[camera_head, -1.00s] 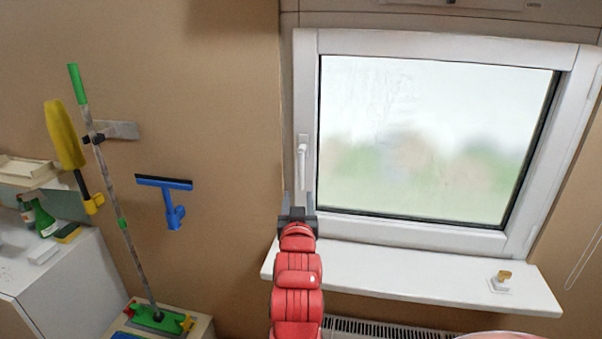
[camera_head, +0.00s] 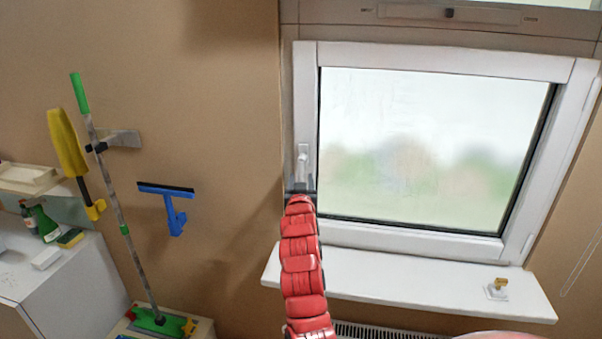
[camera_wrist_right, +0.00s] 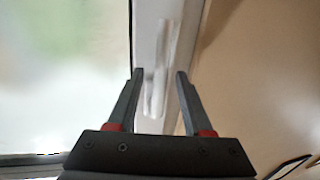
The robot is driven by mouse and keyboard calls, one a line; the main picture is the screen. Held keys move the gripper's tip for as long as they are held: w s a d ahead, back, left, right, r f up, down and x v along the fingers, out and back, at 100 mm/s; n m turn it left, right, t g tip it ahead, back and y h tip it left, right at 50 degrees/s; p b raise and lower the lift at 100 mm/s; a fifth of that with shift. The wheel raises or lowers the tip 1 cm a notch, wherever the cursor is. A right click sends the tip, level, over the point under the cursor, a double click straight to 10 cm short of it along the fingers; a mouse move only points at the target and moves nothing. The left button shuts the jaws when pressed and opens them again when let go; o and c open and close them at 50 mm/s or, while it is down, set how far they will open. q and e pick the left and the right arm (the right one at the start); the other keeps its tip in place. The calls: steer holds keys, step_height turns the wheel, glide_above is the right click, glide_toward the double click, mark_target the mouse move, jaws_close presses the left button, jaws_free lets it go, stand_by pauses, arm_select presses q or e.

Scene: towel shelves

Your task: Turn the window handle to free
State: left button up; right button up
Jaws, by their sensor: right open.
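The white window handle (camera_head: 302,162) sits on the left side of the white window frame (camera_head: 420,58) and points down. The window is shut. My right gripper (camera_head: 301,184) is just below the handle, its red arm rising from the bottom of the head view. In the right wrist view the gripper (camera_wrist_right: 159,72) is open, and the blurred handle (camera_wrist_right: 154,92) shows between its two fingers. I cannot tell whether the fingers reach around it; nothing is gripped. The arm hides part of the lower left frame. My left gripper is not in view.
A white sill (camera_head: 400,281) below the window holds a small yellow-topped object (camera_head: 498,288). A blue squeegee (camera_head: 170,205), a yellow duster (camera_head: 68,145) and a green-handled mop (camera_head: 117,195) are along the left wall. A radiator (camera_head: 375,331) is under the sill.

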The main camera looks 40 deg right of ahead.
steer(key=shift+w+d, duration=0.3)
steer(key=shift+w, duration=0.15)
jaws_close()
stand_by(1.2)
